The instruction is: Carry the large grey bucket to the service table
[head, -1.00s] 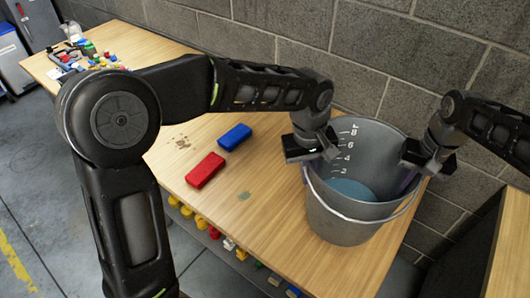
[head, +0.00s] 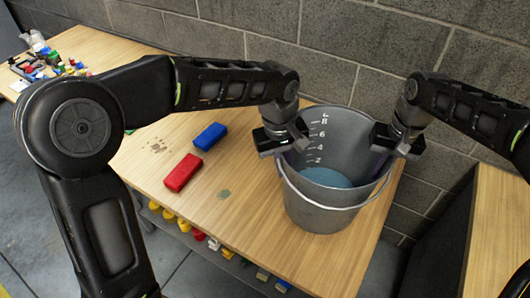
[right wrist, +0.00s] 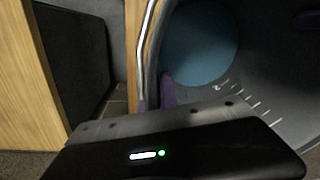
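The large grey bucket (head: 327,217) stands upright near the right end of a wooden table. Its inside has white level marks and a blue bottom or content, and a thin wire handle hangs across its front. My left gripper (head: 283,140) is at the left rim and looks shut on it, though its fingertips are mostly hidden. My right gripper (head: 397,143) is at the right rim. In the right wrist view, a purple finger (right wrist: 168,90) lies against the inside of the bucket (right wrist: 250,65), with the rim at the fingers. I cannot tell which surface is the service table.
A red block (head: 183,172) and a blue block (head: 210,136) lie on the wooden table (head: 245,225) left of the bucket. Small coloured parts (head: 50,68) lie at its far left end. A second wooden surface (head: 497,225) is at the right. A block wall (head: 330,50) runs behind.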

